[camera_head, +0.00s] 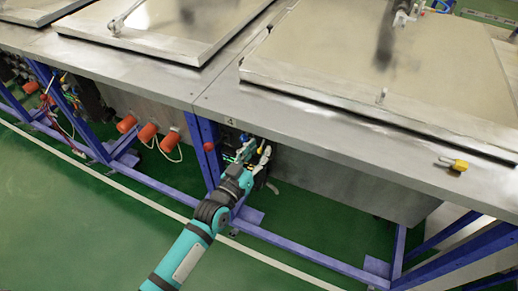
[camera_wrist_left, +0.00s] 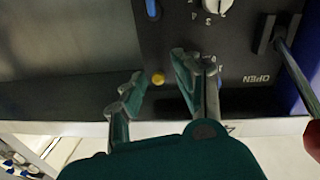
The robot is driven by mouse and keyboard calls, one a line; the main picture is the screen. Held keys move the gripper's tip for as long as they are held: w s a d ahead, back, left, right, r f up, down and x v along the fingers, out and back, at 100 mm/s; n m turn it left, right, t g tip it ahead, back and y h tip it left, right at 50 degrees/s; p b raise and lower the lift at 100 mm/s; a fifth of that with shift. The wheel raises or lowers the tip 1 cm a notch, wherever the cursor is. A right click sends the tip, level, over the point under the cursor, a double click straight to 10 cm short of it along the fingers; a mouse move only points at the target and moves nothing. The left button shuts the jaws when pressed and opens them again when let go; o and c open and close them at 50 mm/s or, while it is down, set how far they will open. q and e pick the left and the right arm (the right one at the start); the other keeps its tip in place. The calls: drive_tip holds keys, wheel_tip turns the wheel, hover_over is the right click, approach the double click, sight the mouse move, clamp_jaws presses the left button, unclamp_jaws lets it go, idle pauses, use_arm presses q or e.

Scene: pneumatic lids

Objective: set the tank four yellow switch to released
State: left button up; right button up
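The small round yellow switch (camera_wrist_left: 158,79) sits on a dark panel in the left wrist view, between the fingertips of my left gripper (camera_wrist_left: 158,68). The fingers are apart with a gap around the switch, and I cannot see clear contact. Whether the switch is pressed or released cannot be told. In the head view my left gripper (camera_head: 257,153) is under the table edge, at the panel below the mark "4" (camera_head: 230,121). It is open there and largely hides the panel. My right gripper is not in view.
A blue frame post (camera_head: 203,150) stands left of the gripper. A yellow-handled part (camera_head: 457,164) lies on the metal table top (camera_head: 330,125).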

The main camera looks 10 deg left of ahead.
use_arm(q)
drive_tip(key=shift+w+d, duration=0.15)
drive_tip(key=shift+w, duration=0.15)
clamp_jaws()
